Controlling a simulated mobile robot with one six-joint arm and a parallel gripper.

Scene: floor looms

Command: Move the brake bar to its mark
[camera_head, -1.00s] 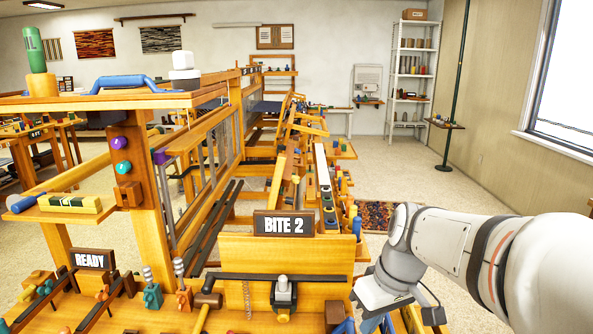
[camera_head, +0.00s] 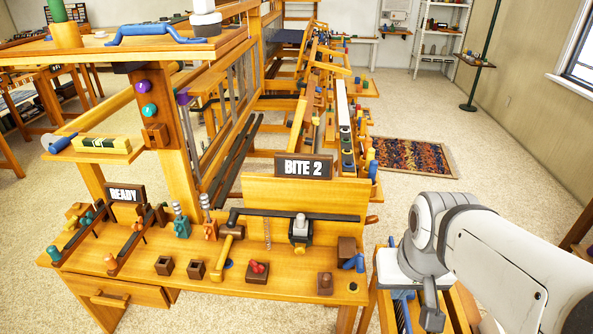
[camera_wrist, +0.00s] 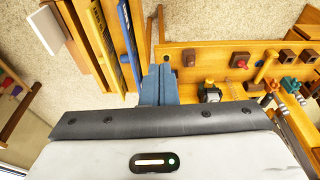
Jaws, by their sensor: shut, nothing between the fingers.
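A dark bar (camera_head: 300,215), which I take to be the brake bar, lies level across the front of the wooden panel under the BITE 2 sign (camera_head: 303,166). A dark block with a pale knob (camera_head: 300,231) sits on the bar, right of its middle. The block also shows in the wrist view (camera_wrist: 211,93). I cannot tell which spot is its mark. My gripper (camera_wrist: 160,70) is shut and empty, its blue-grey fingers together. In the head view it hangs right of the bench, apart from the bar.
The bench (camera_head: 200,285) carries a wooden mallet (camera_head: 227,250), a red knob on a block (camera_head: 258,271), small square sockets and pegs near the READY sign (camera_head: 126,193). A patterned rug (camera_head: 412,157) lies on the floor behind. Open floor is at the right.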

